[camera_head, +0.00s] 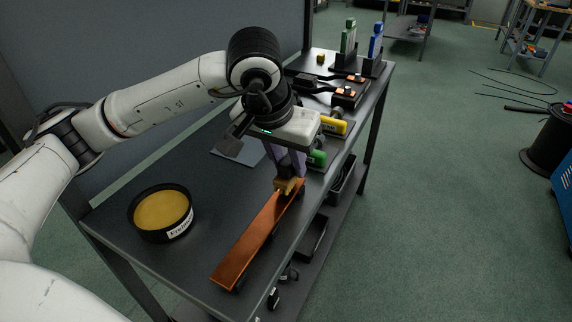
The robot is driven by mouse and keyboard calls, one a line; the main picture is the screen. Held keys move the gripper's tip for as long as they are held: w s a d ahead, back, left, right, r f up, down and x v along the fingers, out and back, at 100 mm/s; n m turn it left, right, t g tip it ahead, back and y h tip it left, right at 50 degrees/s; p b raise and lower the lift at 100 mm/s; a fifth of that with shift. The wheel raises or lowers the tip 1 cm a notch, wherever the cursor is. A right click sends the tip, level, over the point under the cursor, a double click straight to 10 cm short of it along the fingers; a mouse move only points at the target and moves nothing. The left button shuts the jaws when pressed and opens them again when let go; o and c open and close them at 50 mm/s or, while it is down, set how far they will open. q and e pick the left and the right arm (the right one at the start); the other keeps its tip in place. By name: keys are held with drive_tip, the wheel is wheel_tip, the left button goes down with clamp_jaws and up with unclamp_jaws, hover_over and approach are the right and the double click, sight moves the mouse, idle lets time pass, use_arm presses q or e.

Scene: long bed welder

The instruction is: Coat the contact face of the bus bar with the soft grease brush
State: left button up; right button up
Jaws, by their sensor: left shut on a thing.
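The copper-coloured bus bar (250,244) lies along the front part of the dark bench, raised slightly on small dark supports. My left gripper (288,172) is above the bar's far end and is shut on the brush (287,186), whose tan bristle end points down at the bar's top face. The bristles appear to touch the bar or hang just over it; I cannot tell which. A round black tub of yellow-brown grease (161,210) with a white label stands left of the bar. My right gripper is out of view.
Behind my left gripper stand a yellow-topped item (333,125) and a green one (317,157). Green and blue upright tools (375,45) stand at the bench's far end. A grey panel rises along the bench's left side. The bench top (175,262) between tub and bar is clear.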

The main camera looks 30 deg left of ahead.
sight(280, 191)
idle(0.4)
use_arm(q)
drive_tip(key=shift+b, duration=0.4)
drive_tip(key=shift+f+b, duration=0.75)
idle(0.5)
idle(0.5)
drive_tip(key=shift+s+f, duration=0.1)
drive_tip(key=shift+s, duration=0.05)
drive_tip(key=shift+s+d+b, duration=0.1)
drive_tip(key=shift+s+b, duration=0.65)
drive_tip(key=shift+s, duration=1.45)
